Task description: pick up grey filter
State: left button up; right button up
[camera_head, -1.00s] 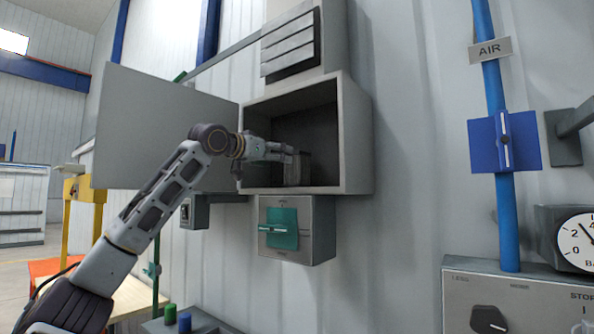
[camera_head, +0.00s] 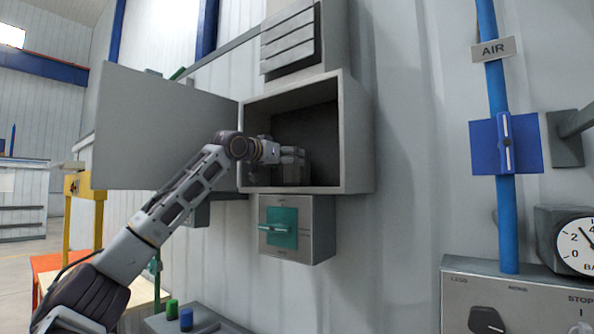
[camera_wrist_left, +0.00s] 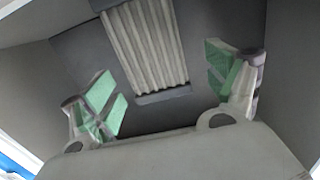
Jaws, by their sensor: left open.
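The grey filter (camera_wrist_left: 148,45) has a pale pleated face in a darker frame and stands inside the open wall box (camera_head: 356,140). In the head view the filter (camera_head: 292,174) is a dark block, partly hidden by my left gripper (camera_head: 298,156). My left gripper reaches into the box from the left. In the left wrist view its two green-padded fingers (camera_wrist_left: 168,92) are spread wide, one towards each side of the filter, with nothing between the pads. I cannot tell the exact distance to the filter. My right gripper is not in view.
The box's grey door (camera_head: 165,130) stands open to the left, behind my arm. Below the box is a switch unit with a green handle (camera_head: 282,228). A blue air pipe (camera_head: 507,220) and a control panel (camera_head: 530,290) are at the right.

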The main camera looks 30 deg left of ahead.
pick_arm(q)
jog(key=shift+w+d+r+p, duration=0.15)
jog(key=shift+w+p, duration=0.3)
jog(key=shift+w, duration=0.25)
jog(key=shift+w+d+r+p, duration=0.15)
jog(key=shift+w+p, duration=0.25)
jog(key=shift+w, duration=0.3)
jog(key=shift+w+f+p, duration=0.25)
jog(key=shift+w+p, duration=0.15)
jog(key=shift+w, duration=0.7)
jog(key=shift+c, duration=0.5)
jog(key=c, duration=1.1)
jog(key=shift+s+r, duration=0.1)
jog(key=shift+r, duration=0.1)
